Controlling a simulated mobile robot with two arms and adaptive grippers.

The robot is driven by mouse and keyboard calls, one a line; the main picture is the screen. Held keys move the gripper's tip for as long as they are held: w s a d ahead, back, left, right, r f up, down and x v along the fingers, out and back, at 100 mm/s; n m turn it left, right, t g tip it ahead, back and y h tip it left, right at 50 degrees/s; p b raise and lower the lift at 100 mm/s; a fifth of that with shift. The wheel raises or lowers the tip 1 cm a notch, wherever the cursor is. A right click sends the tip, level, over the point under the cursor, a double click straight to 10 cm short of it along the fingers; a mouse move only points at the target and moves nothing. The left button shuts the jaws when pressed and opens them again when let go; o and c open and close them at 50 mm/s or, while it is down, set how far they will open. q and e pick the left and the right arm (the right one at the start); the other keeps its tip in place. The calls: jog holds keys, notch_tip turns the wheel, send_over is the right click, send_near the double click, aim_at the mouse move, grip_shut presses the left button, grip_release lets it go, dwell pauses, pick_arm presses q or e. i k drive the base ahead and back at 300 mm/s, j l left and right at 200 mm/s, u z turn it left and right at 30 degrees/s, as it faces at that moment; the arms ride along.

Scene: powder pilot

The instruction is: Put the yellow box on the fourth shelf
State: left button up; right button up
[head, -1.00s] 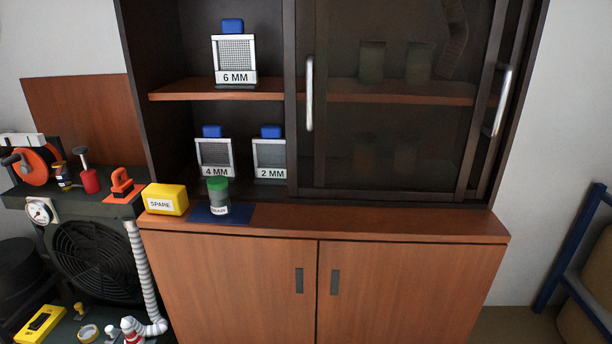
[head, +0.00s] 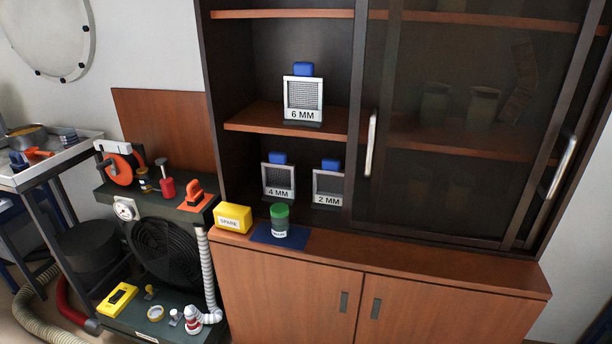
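A yellow box labelled SPARE (head: 233,218) sits on the left end of the cabinet's wooden counter, left of a green-lidded jar. The cabinet's open left half shows a shelf (head: 250,119) bearing the 6 MM sieve, and a higher shelf (head: 262,14) near the top edge of the view. Anything above that is out of view, and I cannot tell which shelf is the fourth. Neither of my grippers shows in the head view.
The green-lidded jar (head: 280,221) stands on a blue mat (head: 262,238). Sieves marked 4 MM (head: 279,181) and 2 MM (head: 328,187) stand behind. The 6 MM sieve (head: 303,96) is above. A sliding glass door (head: 460,130) covers the right half. A tool cart (head: 165,212) stands left.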

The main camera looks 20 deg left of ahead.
aim_at(228, 216)
jog(key=u, duration=1.25)
